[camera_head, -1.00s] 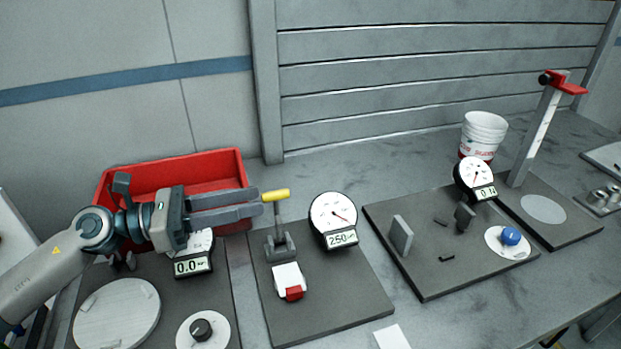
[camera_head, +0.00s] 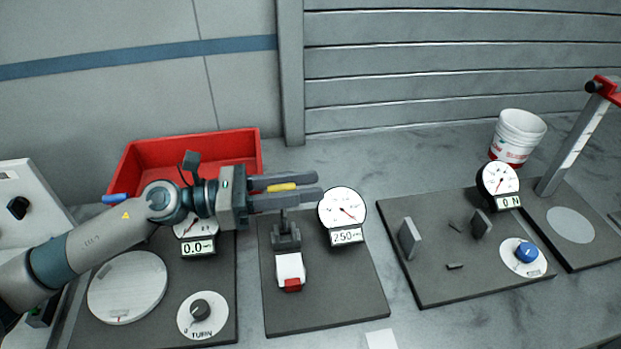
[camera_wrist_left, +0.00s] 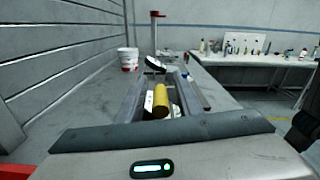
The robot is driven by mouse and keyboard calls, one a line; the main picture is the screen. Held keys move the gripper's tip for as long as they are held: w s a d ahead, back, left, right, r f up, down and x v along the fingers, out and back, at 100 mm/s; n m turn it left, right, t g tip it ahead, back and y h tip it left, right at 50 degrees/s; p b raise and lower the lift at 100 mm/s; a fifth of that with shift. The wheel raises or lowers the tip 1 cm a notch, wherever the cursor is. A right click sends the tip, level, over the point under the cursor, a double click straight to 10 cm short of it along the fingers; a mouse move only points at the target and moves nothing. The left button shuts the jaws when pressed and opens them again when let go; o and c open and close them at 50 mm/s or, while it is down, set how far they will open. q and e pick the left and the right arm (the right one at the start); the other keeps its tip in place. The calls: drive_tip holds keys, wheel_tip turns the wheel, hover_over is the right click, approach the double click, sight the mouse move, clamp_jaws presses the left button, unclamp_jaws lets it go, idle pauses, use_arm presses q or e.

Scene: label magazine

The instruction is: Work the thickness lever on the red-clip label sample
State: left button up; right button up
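The thickness lever (camera_head: 286,234) has a yellow handle (camera_head: 283,187) on a dark base. Its dial gauge (camera_head: 342,207) stands to the right, with a display that seems to read 250. The white label sample (camera_head: 290,266) with its red clip (camera_head: 292,285) lies at the front of the lever base. My left gripper (camera_head: 318,185) is open, one finger on each side of the yellow handle. In the left wrist view the handle (camera_wrist_left: 161,101) lies between the fingers with gaps on both sides. My right gripper is in neither view.
A red bin (camera_head: 125,166) stands behind my left arm. A round plate (camera_head: 127,288) and a dark knob (camera_head: 201,308) are on the left station. The right station has a blue knob (camera_head: 526,252) and a gauge (camera_head: 499,180). A white bucket (camera_head: 517,138) stands at the back.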

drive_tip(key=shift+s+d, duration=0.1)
use_arm(q)
clamp_jaws()
drive_tip(key=shift+s, duration=0.15)
